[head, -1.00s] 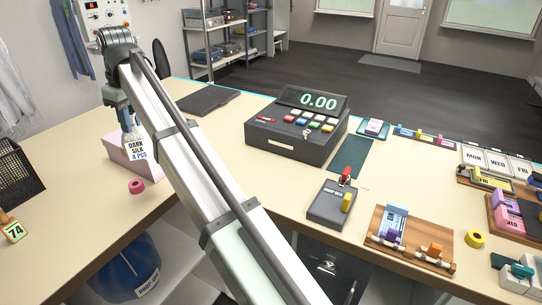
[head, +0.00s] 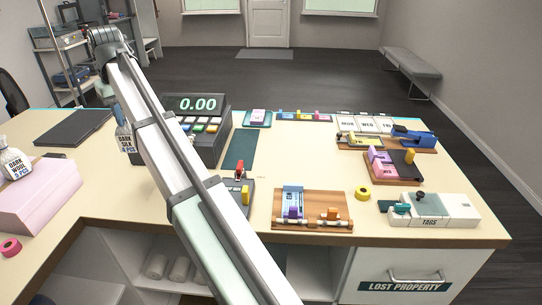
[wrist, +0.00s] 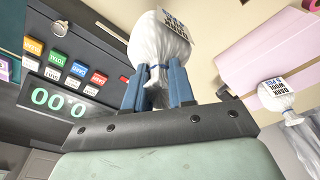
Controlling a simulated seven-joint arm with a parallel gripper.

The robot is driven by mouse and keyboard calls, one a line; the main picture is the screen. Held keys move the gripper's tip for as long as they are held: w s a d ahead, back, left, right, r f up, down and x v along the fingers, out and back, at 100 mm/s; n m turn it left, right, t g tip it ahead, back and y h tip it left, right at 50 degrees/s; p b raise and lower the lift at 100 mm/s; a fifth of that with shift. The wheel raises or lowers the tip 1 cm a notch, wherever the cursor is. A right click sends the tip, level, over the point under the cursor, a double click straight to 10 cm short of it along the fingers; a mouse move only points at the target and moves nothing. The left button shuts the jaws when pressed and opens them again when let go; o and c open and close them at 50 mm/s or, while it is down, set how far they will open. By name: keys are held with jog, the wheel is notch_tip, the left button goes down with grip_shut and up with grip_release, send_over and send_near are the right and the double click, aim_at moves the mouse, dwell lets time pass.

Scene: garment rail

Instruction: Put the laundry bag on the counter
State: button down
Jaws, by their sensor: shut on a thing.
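My gripper (head: 117,107) is shut on a white laundry bag (head: 124,138) with a label reading DARK SILK. In the wrist view the two blue fingers of my gripper (wrist: 158,80) pinch the bag's neck, and the white bag (wrist: 162,45) bulges beyond them. The bag is over the beige counter (head: 102,168), left of the cash register; whether it touches the counter I cannot tell. A second white bag (head: 14,164), labelled DARK WOOL, stands at the pink box at far left; it also shows in the wrist view (wrist: 274,97).
The cash register (head: 212,145) stands close to the right of the held bag, partly behind my arm. A pink box (head: 45,195) and a dark flat pad (head: 72,128) are to the left. A pink tape roll (head: 10,247) lies at far left.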

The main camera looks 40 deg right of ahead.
jog(key=d+m, duration=0.1)
jog(key=d, duration=0.5)
notch_tip(320, 180, down, 15)
jog(key=shift+s+a, duration=0.35)
jog(key=shift+s, duration=0.05)
jog(key=shift+f, duration=0.15)
dwell(0.4)
jog(key=c, duration=1)
grip_release()
jog(key=shift+o, duration=0.2)
notch_tip(320, 180, up, 12)
jog(key=s, duration=0.1)
jog(key=shift+s, duration=0.4)
